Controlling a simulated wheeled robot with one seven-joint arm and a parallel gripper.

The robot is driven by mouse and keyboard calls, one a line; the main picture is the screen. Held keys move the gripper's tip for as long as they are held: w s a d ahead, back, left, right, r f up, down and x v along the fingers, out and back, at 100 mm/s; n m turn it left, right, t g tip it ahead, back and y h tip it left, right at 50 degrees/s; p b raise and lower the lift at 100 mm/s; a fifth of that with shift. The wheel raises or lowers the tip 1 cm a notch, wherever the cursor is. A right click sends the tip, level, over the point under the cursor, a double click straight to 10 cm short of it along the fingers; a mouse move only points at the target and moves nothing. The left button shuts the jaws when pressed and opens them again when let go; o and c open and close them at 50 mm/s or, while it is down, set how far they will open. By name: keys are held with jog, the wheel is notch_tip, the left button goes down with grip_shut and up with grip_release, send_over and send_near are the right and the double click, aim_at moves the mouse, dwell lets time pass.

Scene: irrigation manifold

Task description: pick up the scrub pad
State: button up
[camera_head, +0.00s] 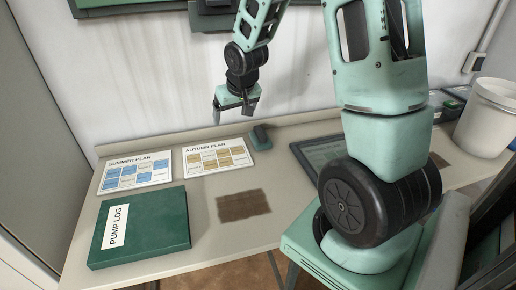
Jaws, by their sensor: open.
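A small dark green-grey block (261,136), which looks like the scrub pad, sits at the back of the table against the low rear ledge, just right of the autumn plan card. It is small in the picture, so its exact shape is hard to tell. My gripper (232,116) points down with its jaws open and empty. It shows above and a little left of the block, apart from it, in front of the white wall.
The summer plan card (136,173) and autumn plan card (219,156) lie on the table (215,262). A green pump log binder (150,228) lies front left. A flat brown patch (243,205) is mid-table. A dark framed panel (318,152) and a white bucket (487,120) are to the right.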

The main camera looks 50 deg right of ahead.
aim_at(260, 132)
jog(key=d+f+m+h+b, duration=0.1)
jog(key=d+f+m+h, duration=0.3)
jog(key=d, duration=0.9)
jog(key=w+d+f, duration=0.1)
jog(key=f, duration=0.2)
jog(key=w+d+f+n+y, duration=0.1)
jog(key=f, duration=0.2)
jog(key=w+d+f+y, duration=0.1)
jog(key=f, duration=0.3)
jog(key=shift+w+f, duration=0.1)
jog(key=shift+w, duration=0.25)
jog(key=shift+p+x, duration=0.6)
jog(key=shift+x, duration=2.25)
jog(key=shift+f, duration=0.15)
jog(key=shift+c, duration=0.4)
jog(key=c, duration=1)
